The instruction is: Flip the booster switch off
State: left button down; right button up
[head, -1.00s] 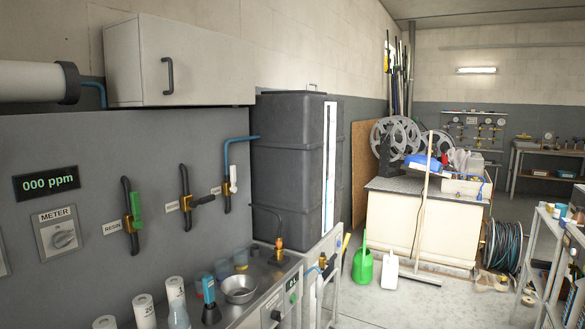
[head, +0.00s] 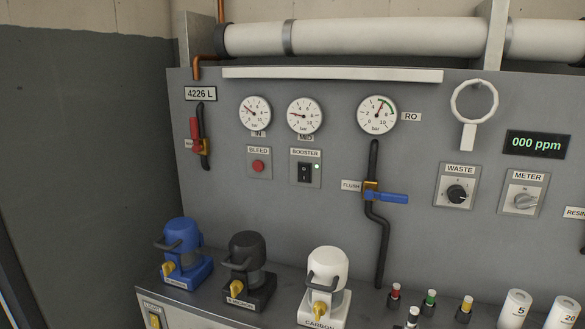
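The booster switch (head: 305,172) is a black rocker on a grey plate labelled BOOSTER, in the middle of the grey wall panel (head: 480,115) in the head view. The rocker is too small to tell which side is pressed in. Neither of my grippers is in view.
A red BLEED button (head: 258,166) is left of the switch. Three gauges (head: 305,116) sit above. A blue-handled FLUSH valve (head: 385,197) is to the right. Blue, black and white housings (head: 327,275) stand on the bench below. The WASTE knob (head: 457,194) is further right.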

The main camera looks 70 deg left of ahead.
aim_at(305, 169)
jog(key=u, duration=2.3)
